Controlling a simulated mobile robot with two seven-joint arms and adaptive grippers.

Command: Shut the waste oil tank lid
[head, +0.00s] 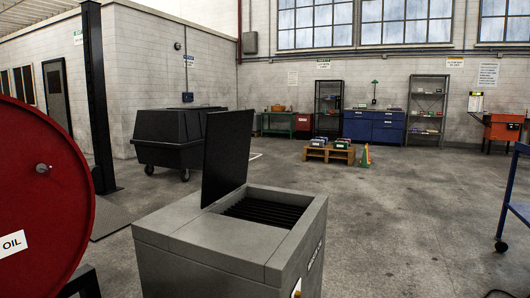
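The waste oil tank (220,240) is a grey box low in the middle of the head view. Its black lid (227,150) stands raised, nearly upright, at the left rear side of the opening. Dark slats (268,211) show inside the open top. Some lettering is on the tank's right face, too small to read. Neither of my grippers is in view.
A large red reel marked OIL (40,190) stands close on the left. A black wheeled bin (175,138) is behind the lid. A blue wheeled cart (512,205) is at the right edge. The floor (410,220) right of the tank is clear.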

